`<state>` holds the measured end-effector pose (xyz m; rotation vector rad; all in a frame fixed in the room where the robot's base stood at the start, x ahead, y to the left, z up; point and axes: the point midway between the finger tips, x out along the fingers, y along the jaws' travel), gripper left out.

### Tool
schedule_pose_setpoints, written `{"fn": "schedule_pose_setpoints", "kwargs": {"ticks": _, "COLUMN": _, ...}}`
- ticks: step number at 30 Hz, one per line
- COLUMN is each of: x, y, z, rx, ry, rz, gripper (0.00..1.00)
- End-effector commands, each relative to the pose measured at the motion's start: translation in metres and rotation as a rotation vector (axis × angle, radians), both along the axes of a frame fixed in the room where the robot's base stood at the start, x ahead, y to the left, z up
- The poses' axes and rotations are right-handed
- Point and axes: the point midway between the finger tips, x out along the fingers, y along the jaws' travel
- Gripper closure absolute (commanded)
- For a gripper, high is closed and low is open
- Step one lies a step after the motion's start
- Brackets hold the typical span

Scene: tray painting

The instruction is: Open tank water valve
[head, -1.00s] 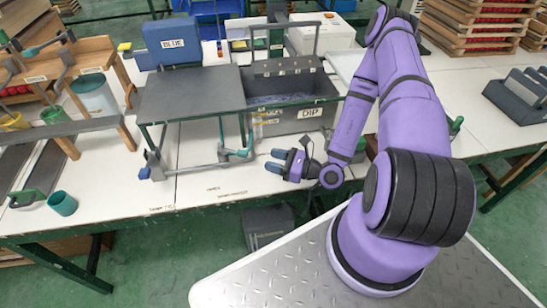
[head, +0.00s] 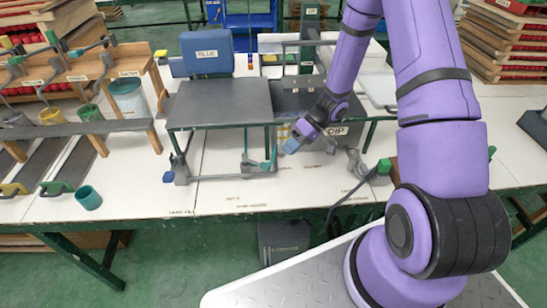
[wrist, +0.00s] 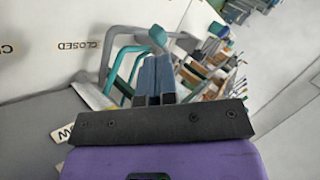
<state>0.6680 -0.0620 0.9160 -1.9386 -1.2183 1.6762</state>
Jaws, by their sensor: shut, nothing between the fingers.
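The grey tank labelled DIP (head: 337,131) stands on the white bench, partly hidden behind my arm. A teal lever (head: 271,160) on grey brackets sits at the front of the dark-topped stand, left of the tank. My gripper (head: 290,145) has its blue fingers together, just right of this lever. In the wrist view my shut fingers (wrist: 154,78) reach beside teal bent handles (wrist: 124,72) and a grey bent bar (wrist: 120,35). A CLOSED label (wrist: 89,42) lies to their left. I cannot tell whether the fingers touch a handle, or which one is the water valve.
The dark-topped stand (head: 220,103) and a blue box marked BLUE (head: 207,54) are left of the tank. A grey clamp-like part (head: 356,162) stands right of it. A teal cup (head: 88,198) is at the front left. The bench front between cup and stand is clear.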

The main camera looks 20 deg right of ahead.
Motion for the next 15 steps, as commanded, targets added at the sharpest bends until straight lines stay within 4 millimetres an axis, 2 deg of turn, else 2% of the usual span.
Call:
{"fn": "schedule_pose_setpoints", "kwargs": {"ticks": 3, "x": 0.019, "y": -0.007, "z": 0.017, "rx": -0.113, "ry": -0.179, "rz": 0.179, "gripper": 1.0}}
{"fn": "schedule_pose_setpoints", "kwargs": {"ticks": 7, "x": 0.029, "y": -0.011, "z": 0.026, "rx": -0.174, "ry": -0.276, "rz": 0.287, "gripper": 1.0}}
{"fn": "schedule_pose_setpoints", "kwargs": {"ticks": 11, "x": 0.031, "y": -0.009, "z": 0.023, "rx": -0.188, "ry": -0.298, "rz": 0.313, "gripper": 1.0}}
{"fn": "schedule_pose_setpoints", "kwargs": {"ticks": 15, "x": 0.029, "y": 0.002, "z": 0.009, "rx": -0.185, "ry": -0.294, "rz": 0.313, "gripper": 1.0}}
